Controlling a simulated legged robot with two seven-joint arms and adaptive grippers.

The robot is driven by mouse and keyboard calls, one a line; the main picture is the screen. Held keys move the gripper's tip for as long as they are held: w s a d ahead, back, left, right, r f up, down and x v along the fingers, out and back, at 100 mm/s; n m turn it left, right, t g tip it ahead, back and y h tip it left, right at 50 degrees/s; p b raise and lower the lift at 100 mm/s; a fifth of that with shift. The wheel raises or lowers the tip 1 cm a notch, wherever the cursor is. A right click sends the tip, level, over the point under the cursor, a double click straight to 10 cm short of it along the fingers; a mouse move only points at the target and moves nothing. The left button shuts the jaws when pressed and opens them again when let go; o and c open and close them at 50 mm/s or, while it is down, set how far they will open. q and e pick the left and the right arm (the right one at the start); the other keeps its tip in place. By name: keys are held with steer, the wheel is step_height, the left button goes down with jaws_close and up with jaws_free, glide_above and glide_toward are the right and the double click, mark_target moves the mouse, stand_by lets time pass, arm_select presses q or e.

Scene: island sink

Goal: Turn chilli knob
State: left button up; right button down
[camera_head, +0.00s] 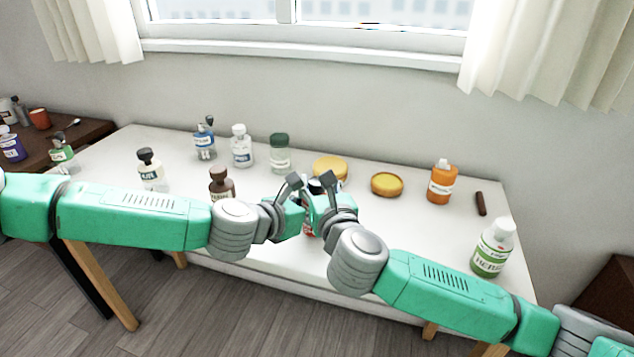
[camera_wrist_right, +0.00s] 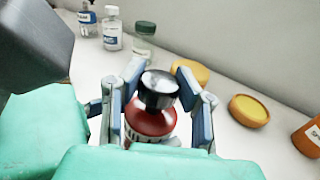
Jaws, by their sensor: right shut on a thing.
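The chilli bottle is red with a pale label, and it shows in the right wrist view (camera_wrist_right: 150,122). Its black knob (camera_wrist_right: 158,90) sits on top. In the head view the bottle is mostly hidden behind my grippers. My right gripper (camera_head: 322,186) has its fingers on both sides of the bottle and is shut on it; the fingers also show in the right wrist view (camera_wrist_right: 160,95). My left gripper (camera_head: 293,200) is close beside the right one, at the bottle's left. Its fingertips are largely hidden, so its opening cannot be told.
A brown bottle (camera_head: 222,183), a white bottle (camera_head: 241,147) and a dark green-capped jar (camera_head: 280,153) stand to the left. Yellow round containers (camera_head: 387,184), an orange bottle (camera_head: 442,184) and a green-labelled bottle (camera_head: 492,248) stand right.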

stand_by(0.3)
steer(key=c, duration=1.1)
jaws_free()
